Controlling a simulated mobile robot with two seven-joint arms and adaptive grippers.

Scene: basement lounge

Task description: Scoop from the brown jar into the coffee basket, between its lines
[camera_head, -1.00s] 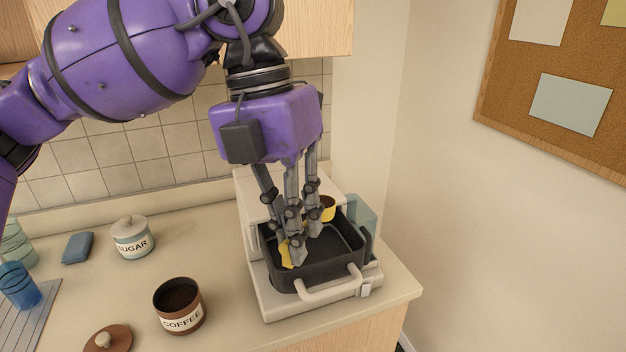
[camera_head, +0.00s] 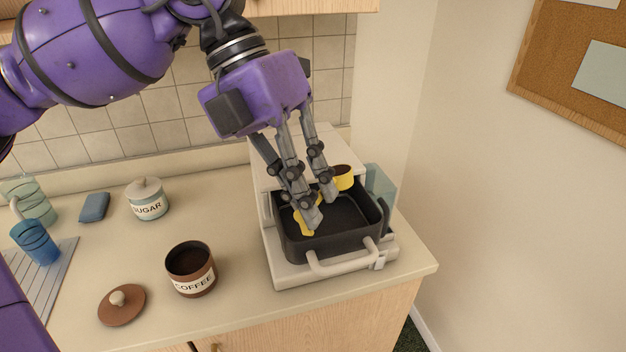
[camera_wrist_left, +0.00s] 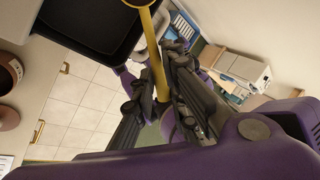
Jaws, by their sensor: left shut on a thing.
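The brown jar (camera_head: 191,270), labelled COFFEE, stands open on the counter with dark contents. The black coffee basket (camera_head: 368,240) is pulled out at the front of the white coffee maker, to the jar's right. No lines or grounds can be made out inside it. My left gripper (camera_head: 311,213) is over the basket, shut on the yellow handle of a scoop (camera_head: 343,178). The scoop's bowl is upright near the basket's back right and shows brown contents. In the left wrist view the scoop handle (camera_wrist_left: 158,70) runs between the fingers, with the basket (camera_wrist_left: 75,38) behind. My right gripper is out of view.
The jar's lid (camera_head: 122,304) lies left of the jar. A clear tank (camera_head: 381,187) is beside the basket. The counter's right edge is close.

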